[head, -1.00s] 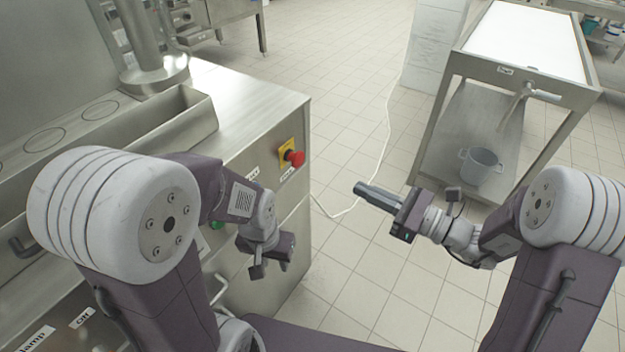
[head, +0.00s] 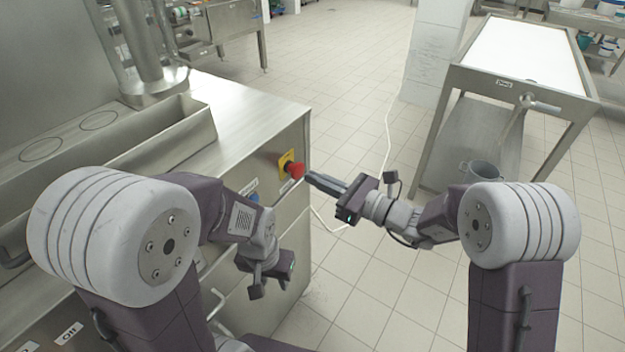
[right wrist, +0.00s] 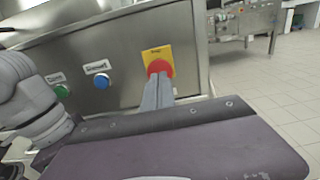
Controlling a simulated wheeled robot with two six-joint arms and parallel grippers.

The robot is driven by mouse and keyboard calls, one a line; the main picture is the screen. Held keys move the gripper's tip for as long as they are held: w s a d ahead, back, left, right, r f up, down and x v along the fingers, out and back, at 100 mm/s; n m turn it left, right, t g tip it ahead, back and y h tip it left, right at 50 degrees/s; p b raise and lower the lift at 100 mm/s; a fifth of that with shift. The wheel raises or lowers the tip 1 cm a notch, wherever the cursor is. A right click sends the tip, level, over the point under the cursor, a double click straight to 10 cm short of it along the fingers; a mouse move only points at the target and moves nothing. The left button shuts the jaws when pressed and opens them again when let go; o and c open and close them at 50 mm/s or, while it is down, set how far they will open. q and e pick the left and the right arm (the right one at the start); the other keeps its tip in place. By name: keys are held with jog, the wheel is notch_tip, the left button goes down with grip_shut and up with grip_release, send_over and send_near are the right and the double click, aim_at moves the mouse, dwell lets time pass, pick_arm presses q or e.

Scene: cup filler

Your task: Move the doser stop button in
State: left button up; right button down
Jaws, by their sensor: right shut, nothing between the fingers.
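The doser stop button (head: 295,170) is a red mushroom button on a yellow plate (head: 285,161), on the front of the steel machine near its right corner. In the right wrist view the red button (right wrist: 160,67) sits just beyond my fingertips. My right gripper (head: 309,177) is shut and empty, its tips pointing at the button from the right. They look very close to it or touching; I cannot tell which. My left gripper (head: 284,267) hangs low in front of the machine, and its fingers are too hidden to judge.
A blue button (right wrist: 101,81) and a green button (right wrist: 62,90) sit left of the stop button on the same panel. Tiled floor lies open between.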

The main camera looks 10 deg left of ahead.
pick_arm(q)
jog(key=shift+f, duration=0.1)
pick_arm(e)
jog(key=shift+w+a, duration=0.25)
jog(key=shift+a, duration=0.4)
